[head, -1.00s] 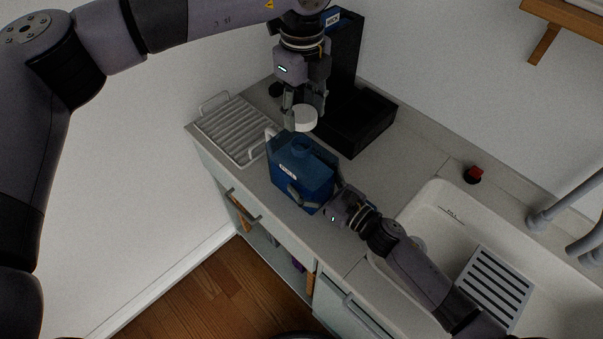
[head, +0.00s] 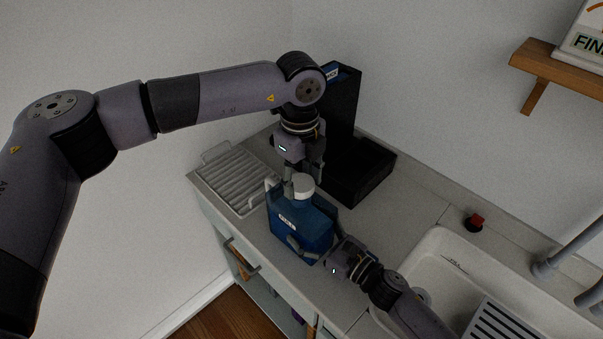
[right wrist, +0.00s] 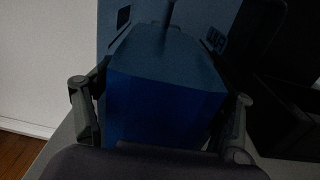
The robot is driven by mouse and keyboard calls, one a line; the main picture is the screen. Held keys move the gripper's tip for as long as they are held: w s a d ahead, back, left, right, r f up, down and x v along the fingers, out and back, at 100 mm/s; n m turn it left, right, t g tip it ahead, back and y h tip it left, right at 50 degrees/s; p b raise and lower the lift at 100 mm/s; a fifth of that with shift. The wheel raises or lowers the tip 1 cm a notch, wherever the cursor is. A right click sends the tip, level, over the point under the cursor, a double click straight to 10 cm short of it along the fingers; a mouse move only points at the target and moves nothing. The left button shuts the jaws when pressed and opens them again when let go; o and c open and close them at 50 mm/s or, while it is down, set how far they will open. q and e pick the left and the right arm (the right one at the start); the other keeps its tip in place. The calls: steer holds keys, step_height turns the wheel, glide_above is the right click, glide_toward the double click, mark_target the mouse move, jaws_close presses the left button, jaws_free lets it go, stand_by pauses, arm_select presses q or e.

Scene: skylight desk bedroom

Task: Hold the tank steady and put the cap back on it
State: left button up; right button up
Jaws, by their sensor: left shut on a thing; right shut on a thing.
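The blue tank (head: 304,228) stands upright on the counter, with a small label on its front; its blue side also fills the right wrist view (right wrist: 160,105). My right gripper (head: 318,247) is shut on the tank from its right side, one finger on each face. The white cap (head: 303,185) is at the tank's neck, over the opening. My left gripper (head: 304,174) comes down from above and is shut on the cap. The neck is hidden under the cap, so I cannot tell if the cap is seated.
A ribbed white drainer tray (head: 240,178) lies left of the tank. A black stand with an open bin (head: 362,178) is behind it. The sink (head: 440,262), a red knob (head: 476,219) and grey pipes are to the right. A wooden shelf (head: 560,67) hangs at upper right.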

mark_target(294, 213)
stand_by(0.4)
arm_select(q)
steer(key=shift+f, duration=0.8)
steer(key=shift+f, duration=0.6)
